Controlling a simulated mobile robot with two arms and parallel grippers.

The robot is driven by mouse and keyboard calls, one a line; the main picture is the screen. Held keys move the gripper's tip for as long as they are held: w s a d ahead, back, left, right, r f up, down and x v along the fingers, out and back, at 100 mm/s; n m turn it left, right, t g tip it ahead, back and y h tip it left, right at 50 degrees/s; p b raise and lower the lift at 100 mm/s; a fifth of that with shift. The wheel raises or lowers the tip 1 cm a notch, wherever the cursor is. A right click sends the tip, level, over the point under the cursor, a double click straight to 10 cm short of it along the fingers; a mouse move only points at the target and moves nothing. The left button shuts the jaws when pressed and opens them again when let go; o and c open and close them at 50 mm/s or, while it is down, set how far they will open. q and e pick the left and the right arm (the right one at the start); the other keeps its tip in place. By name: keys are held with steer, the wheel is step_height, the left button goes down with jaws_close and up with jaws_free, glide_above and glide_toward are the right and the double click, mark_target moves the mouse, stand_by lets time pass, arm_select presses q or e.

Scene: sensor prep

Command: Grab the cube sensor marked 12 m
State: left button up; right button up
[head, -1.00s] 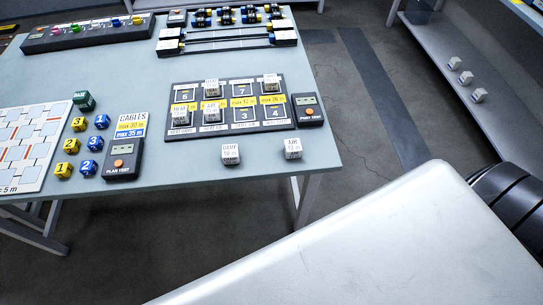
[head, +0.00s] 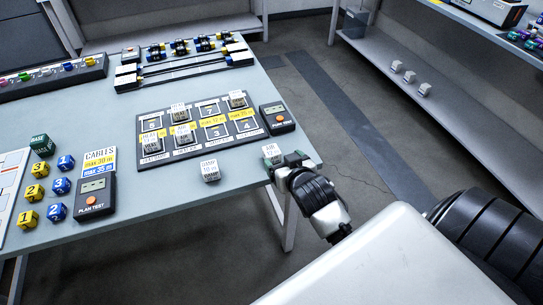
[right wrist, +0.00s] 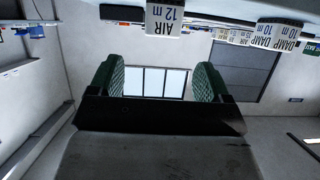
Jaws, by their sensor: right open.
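A small white cube sensor marked AIR 12 m (head: 271,152) stands near the table's right edge. In the right wrist view the same cube (right wrist: 165,18) is at the top, its label readable, above the gap between the fingers. My right gripper (head: 288,165) is beside the cube at the table edge, on its right side. In the right wrist view its two green-padded fingers (right wrist: 157,82) are apart, with nothing between them. A second white cube marked DAMP 10 m (head: 210,170) stands to the left on the table. My left gripper is in neither view.
A black labelled board (head: 190,152) with several white cubes lies behind the two loose cubes. A small tester with an orange button (head: 278,117) adjoins it. Yellow and blue numbered cubes and the plan test box (head: 95,195) are at left. Floor lies beyond the table's right edge.

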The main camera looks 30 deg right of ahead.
mark_target(271, 149)
steer(key=x, duration=0.9)
steer(key=shift+w+f, duration=0.25)
steer(key=shift+f, duration=0.05)
steer(key=c, duration=1)
steer(key=shift+r, duration=0.1)
